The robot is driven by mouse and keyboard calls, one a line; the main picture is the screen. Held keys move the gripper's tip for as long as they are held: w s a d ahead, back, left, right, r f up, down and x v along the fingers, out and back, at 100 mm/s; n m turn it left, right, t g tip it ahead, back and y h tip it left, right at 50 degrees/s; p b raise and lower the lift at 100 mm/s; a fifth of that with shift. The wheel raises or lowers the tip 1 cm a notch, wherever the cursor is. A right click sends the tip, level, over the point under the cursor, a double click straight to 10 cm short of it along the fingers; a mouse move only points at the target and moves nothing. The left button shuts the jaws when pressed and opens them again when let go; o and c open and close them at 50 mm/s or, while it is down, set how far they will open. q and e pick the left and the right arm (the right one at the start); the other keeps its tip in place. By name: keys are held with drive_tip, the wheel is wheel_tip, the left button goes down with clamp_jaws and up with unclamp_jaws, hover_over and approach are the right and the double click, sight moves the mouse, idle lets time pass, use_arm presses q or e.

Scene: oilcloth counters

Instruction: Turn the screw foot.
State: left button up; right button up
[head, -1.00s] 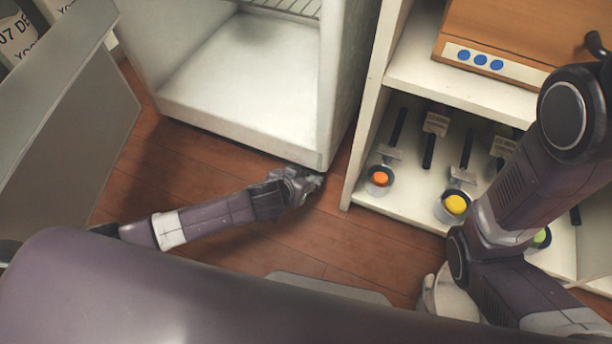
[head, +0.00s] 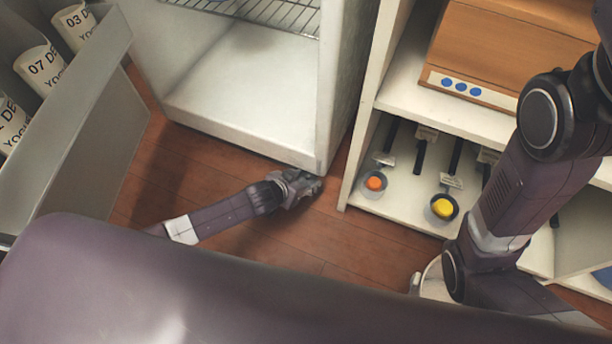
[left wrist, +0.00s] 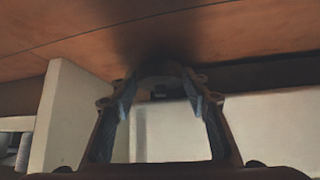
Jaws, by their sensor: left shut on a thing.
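The white fridge cabinet (head: 235,125) stands open on the wooden floor. My left gripper (head: 314,186) is low at its front right bottom corner, just above the floor. In the left wrist view the picture is turned over, with the floor at the top. There my left gripper's fingers (left wrist: 160,88) close in around the screw foot (left wrist: 160,81), a small, shaded round piece under the cabinet edge. The gripper is shut on it. In the head view the foot is hidden by the gripper and the corner. My right gripper is out of view.
The open fridge door (head: 75,130) with several labelled bottles (head: 42,68) is at the left. A white shelf unit (head: 400,215) stands close right of the gripper, holding a wooden box (head: 505,45) and cups with an orange (head: 375,183) and a yellow thing (head: 442,208).

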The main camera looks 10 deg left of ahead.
use_arm(q)
drive_tip(key=o, duration=1.2)
drive_tip(key=shift+s, duration=0.1)
drive_tip(key=shift+c, duration=0.2)
drive_tip(key=shift+r, duration=0.1)
drive_tip(key=v, duration=1.2)
